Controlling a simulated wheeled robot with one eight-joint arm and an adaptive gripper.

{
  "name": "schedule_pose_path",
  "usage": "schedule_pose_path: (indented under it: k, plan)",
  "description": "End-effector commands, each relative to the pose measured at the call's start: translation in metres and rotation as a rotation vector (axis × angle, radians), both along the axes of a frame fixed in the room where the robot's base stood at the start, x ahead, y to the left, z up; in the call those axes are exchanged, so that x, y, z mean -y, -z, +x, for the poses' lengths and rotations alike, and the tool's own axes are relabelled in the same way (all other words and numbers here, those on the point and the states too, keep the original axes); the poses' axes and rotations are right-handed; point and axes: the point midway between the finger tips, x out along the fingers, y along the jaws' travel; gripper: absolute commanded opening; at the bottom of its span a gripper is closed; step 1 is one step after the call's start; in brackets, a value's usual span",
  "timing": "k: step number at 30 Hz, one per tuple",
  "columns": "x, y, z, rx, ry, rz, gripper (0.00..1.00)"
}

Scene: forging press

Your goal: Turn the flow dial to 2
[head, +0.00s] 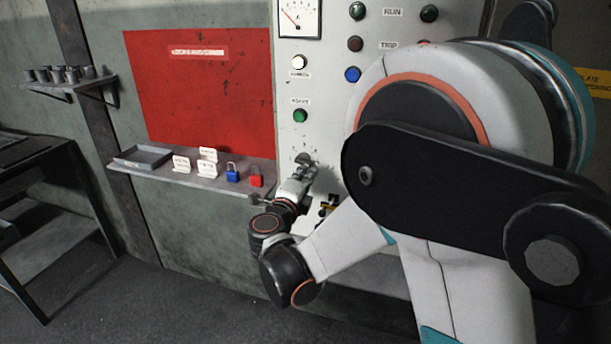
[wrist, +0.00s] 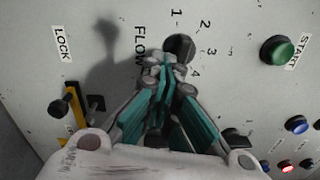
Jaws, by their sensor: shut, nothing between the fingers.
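The flow dial (wrist: 181,45) is a dark round knob on the grey panel, with the printed numbers 1, 2, 3 and 4 curving around one side and the word FLOW beside it. Its pointer is hard to make out, so I cannot tell which number it is at. My gripper (wrist: 165,63) is shut and empty, with its fingertips right at the dial's edge. Whether they touch it is unclear. In the head view my gripper (head: 305,170) is at the lower part of the panel, and the dial is mostly hidden behind it.
A green START button (wrist: 277,50) sits beside the dial, and a yellow and black lock lever (wrist: 74,108) lies on the other side. A shelf (head: 200,181) with a blue padlock (head: 232,172) and a red padlock (head: 256,176) juts out left of the panel.

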Motion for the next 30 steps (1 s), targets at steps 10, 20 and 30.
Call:
schedule_pose_path:
  k: [10,20,30]
  plan:
    - [-0.0001,-0.0028,0.0001,0.001,0.000,0.000,0.00]
    - [-0.0004,-0.0040,0.0006,0.002,-0.001,-0.002,0.00]
    - [-0.0006,-0.0073,0.0011,0.002,0.000,-0.003,0.00]
